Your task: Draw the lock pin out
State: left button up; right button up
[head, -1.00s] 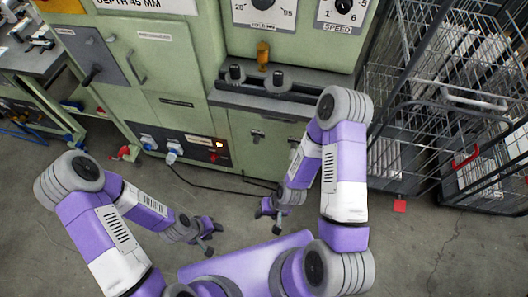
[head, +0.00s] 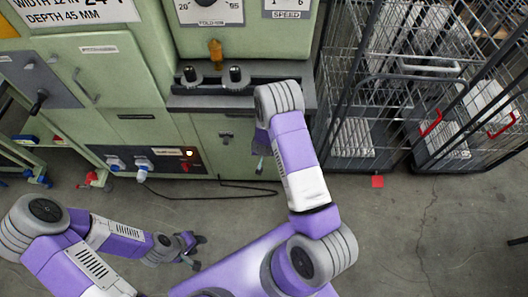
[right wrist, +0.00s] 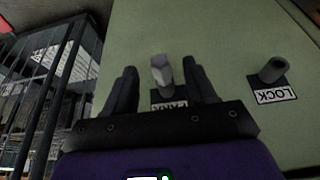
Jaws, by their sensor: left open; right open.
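In the right wrist view, my right gripper (right wrist: 160,66) is open, its dark fingers either side of a light grey upright piece (right wrist: 161,72) on the green panel. A partly hidden label under that piece seems to read PARK. To its right, outside the fingers, a dark grey round stub (right wrist: 272,69) stands on the panel beside a LOCK label (right wrist: 276,96). My left gripper (head: 193,250) is open and empty above the floor.
The green machine (head: 120,90) has a grey ledge (head: 200,101) with black knobs and a lower handle (head: 226,137). Wire cage trolleys (head: 350,135) stand on the right. A black cable (head: 215,190) lies on the floor. Open floor lies at the lower right.

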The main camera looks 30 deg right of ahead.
jog(key=shift+x, duration=1)
jog(key=shift+c, duration=0.2)
grip_shut()
jog(key=shift+a, duration=0.1)
jog(key=s+a, duration=0.3)
jog(key=s, duration=0.2)
jog(key=shift+s+b, duration=0.2)
jog(key=shift+b, duration=0.1)
dwell(0.7)
jog(key=shift+s+a, duration=0.1)
jog(key=shift+a, duration=0.05)
jog(key=s+a, duration=0.4)
jog(key=s, duration=0.3)
jog(key=shift+s+a+b, duration=0.3)
jog(key=shift+a+b, duration=0.05)
jog(key=shift+b, duration=0.1)
dwell(0.4)
